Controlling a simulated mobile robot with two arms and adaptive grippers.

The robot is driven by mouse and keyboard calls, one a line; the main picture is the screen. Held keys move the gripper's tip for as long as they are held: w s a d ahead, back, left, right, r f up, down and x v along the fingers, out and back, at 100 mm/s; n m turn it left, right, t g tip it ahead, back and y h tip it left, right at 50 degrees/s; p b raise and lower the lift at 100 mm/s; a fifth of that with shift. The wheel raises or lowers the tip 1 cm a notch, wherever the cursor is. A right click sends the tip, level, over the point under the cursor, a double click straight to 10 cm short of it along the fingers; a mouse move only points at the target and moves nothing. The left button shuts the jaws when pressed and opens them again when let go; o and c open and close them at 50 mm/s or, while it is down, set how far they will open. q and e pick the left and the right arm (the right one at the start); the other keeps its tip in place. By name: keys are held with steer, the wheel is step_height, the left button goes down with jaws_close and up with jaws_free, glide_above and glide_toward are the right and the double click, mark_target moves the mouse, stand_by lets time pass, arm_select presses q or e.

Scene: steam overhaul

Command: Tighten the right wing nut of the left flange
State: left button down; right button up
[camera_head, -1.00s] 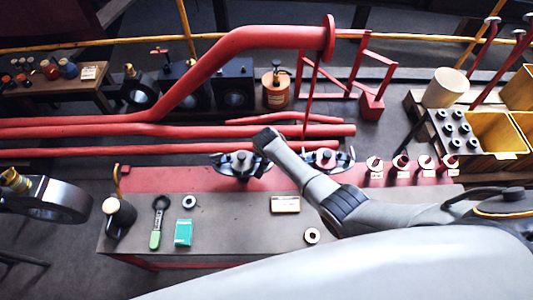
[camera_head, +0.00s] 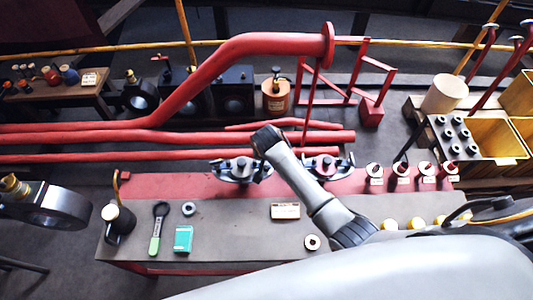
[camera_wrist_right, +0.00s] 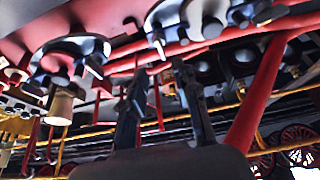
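The left flange (camera_head: 238,168) is a dark round fitting with side lugs on the red strip of the bench. Its right wing nut (camera_head: 262,166) is small and hard to make out. The right flange (camera_head: 324,165) is a similar fitting beside it. My right gripper (camera_head: 268,140) is above and just behind the left flange's right side, apart from it. In the right wrist view the scene is upside down; my right gripper (camera_wrist_right: 163,95) has its two dark fingers apart with nothing held between them. The left flange (camera_wrist_right: 190,18) is at upper right there. My left gripper is out of view.
Red pipes (camera_head: 180,135) run behind the bench. A green-handled tool (camera_head: 157,228), a teal box (camera_head: 183,238), a ring (camera_head: 312,242) and a tan label plate (camera_head: 285,211) lie on the grey top. Several red-based cups (camera_head: 400,172) stand at right.

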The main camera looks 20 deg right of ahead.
steer(key=shift+v, duration=1.65)
